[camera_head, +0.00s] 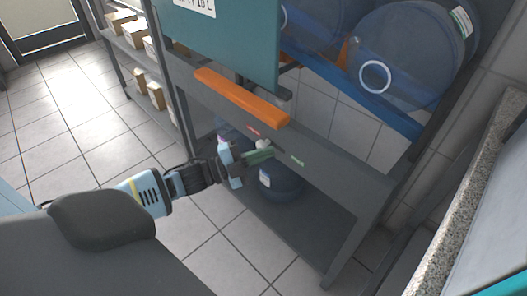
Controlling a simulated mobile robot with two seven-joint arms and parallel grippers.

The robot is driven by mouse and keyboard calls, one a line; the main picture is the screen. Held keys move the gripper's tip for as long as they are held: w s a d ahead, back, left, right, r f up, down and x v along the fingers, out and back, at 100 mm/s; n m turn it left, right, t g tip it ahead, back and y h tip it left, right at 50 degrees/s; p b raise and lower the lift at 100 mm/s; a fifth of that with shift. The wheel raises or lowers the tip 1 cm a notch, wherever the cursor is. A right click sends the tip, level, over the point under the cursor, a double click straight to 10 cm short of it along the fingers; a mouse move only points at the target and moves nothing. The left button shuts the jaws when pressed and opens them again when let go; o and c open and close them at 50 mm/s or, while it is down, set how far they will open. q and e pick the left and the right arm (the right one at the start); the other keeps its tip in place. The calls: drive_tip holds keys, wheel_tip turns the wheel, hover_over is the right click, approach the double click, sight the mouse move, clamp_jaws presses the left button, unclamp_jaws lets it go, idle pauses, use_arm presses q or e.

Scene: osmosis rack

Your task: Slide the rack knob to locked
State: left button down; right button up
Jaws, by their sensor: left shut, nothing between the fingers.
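The grey metal rack (345,187) stands ahead of me, with a grey front beam below an orange bar. A short red mark (254,131) and a short green mark (298,161) sit on this beam, red to the upper left, green to the lower right. A small pale knob (264,143) shows between the marks, nearer the red one. My left gripper (266,154) comes in from the left, shut and empty, with its fingertips at the beam just below the knob. I cannot tell whether they touch it. My right gripper is out of view.
The orange bar (240,97) and a teal panel (225,45) are above the beam. Blue water bottles lie on the upper rack (410,55) and a bottle (281,183) is underneath. Shelves with boxes (121,20) stand at the back left. A stone-topped counter (470,200) is at right.

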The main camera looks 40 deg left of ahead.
use_arm(q)
drive_tip(key=v, duration=0.9)
drive_tip(key=shift+a+f+p, duration=0.2)
drive_tip(key=shift+a+p, duration=0.15)
drive_tip(key=shift+p, duration=0.05)
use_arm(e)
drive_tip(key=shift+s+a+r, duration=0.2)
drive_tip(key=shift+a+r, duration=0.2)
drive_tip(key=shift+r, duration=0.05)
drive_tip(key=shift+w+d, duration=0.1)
